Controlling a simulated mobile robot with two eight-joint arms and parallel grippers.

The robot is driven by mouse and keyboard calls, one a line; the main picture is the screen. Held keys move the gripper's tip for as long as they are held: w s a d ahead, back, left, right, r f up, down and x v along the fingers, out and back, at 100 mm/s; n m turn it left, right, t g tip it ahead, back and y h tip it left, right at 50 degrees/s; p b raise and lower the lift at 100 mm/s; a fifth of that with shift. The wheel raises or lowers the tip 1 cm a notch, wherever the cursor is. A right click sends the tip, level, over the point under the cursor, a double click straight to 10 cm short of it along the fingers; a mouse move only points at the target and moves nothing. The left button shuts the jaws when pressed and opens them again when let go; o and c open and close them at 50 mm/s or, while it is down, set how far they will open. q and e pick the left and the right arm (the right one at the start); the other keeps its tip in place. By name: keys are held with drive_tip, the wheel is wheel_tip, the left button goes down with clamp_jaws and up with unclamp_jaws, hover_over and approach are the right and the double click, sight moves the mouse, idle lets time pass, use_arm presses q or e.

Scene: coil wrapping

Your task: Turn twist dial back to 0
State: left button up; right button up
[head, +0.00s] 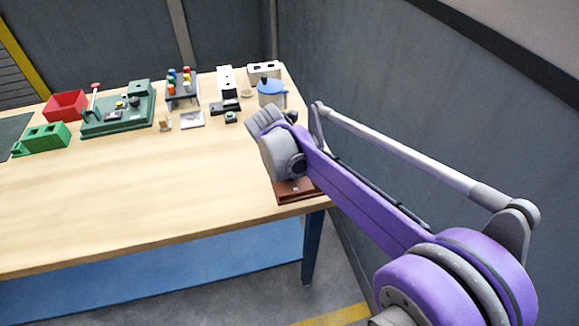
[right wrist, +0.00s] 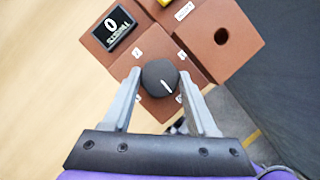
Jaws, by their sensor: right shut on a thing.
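The twist dial (right wrist: 155,75) is a dark round knob on a brown box (right wrist: 110,70). The white mark on the knob points to the lower right in the right wrist view. Small white labels surround it; the one at upper left is too small to read surely. A small black screen (right wrist: 115,28) on the box shows a 0 with a word below. My right gripper (right wrist: 160,73) is shut on the dial, one finger on each side. In the head view the brown box (head: 295,197) is mostly hidden behind my right arm. My left gripper is out of view.
The brown box stands at the right edge of the wooden table (head: 120,205), near the wall. A round hole (right wrist: 221,36) and a yellow part (right wrist: 164,2) are beside the dial. A red bin (head: 66,105), green fixtures and a blue-lidded pot (head: 271,95) stand farther back.

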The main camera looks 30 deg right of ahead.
drive_tip(key=shift+n, duration=0.3)
idle(0.4)
drive_tip(key=o, duration=1.4)
drive_tip(key=shift+c, duration=0.2)
drive_tip(key=v, duration=1)
drive_tip(key=shift+s+r+p, duration=0.2)
drive_tip(key=shift+r+p, duration=0.15)
drive_tip(key=shift+r, duration=0.05)
